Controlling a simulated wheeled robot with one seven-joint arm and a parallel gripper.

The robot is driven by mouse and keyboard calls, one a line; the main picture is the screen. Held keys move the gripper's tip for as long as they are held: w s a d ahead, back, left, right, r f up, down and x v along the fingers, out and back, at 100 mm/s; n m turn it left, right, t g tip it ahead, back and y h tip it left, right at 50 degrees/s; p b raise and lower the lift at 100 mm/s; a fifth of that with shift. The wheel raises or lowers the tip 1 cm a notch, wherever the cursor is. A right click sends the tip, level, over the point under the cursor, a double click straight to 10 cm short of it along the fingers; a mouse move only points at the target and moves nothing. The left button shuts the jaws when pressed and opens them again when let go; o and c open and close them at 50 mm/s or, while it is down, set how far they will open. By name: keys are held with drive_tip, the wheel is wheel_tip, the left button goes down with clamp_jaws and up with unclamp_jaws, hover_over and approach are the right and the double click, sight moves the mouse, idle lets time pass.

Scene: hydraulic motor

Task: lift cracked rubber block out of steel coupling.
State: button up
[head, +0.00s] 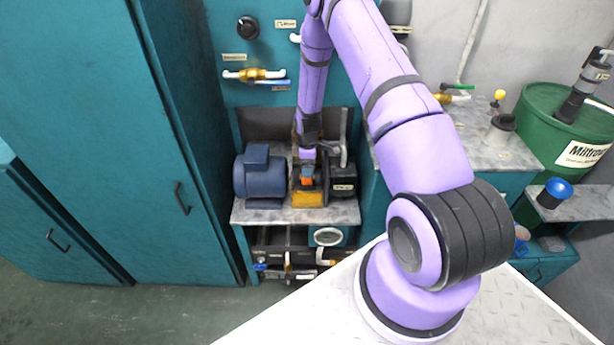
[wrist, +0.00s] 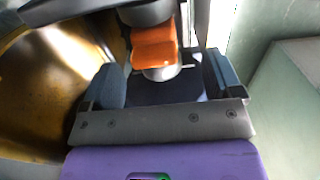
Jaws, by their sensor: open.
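An orange block (wrist: 154,47), which looks like the rubber block, sits between grey metal parts of the steel coupling (wrist: 162,73) in the wrist view. No crack can be made out. In the head view the orange block (head: 307,182) shows small between the blue motor and a black unit. My gripper (wrist: 168,78) is open, one finger left and one right of the coupling, with the block beyond and between the fingertips. I cannot tell whether either finger touches anything. In the head view my gripper (head: 307,165) reaches down just above the coupling, and its fingers are hard to make out.
The blue motor (head: 259,174) stands left of the coupling and the black unit (head: 343,181) right of it, on a grey shelf (head: 270,216). A yellow piece (head: 307,199) is in front. A curved yellow-brown surface (wrist: 50,90) is close on the left in the wrist view.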

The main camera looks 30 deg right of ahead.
drive_tip(key=shift+w+d+f, duration=0.1)
drive_tip(key=shift+w+f, duration=0.05)
drive_tip(key=shift+f, duration=1.2)
drive_tip(key=shift+w+f, duration=0.15)
drive_tip(key=shift+f, duration=1.15)
drive_tip(key=c, duration=1.1)
drive_tip(key=shift+o, duration=0.2)
drive_tip(key=shift+r, duration=0.1)
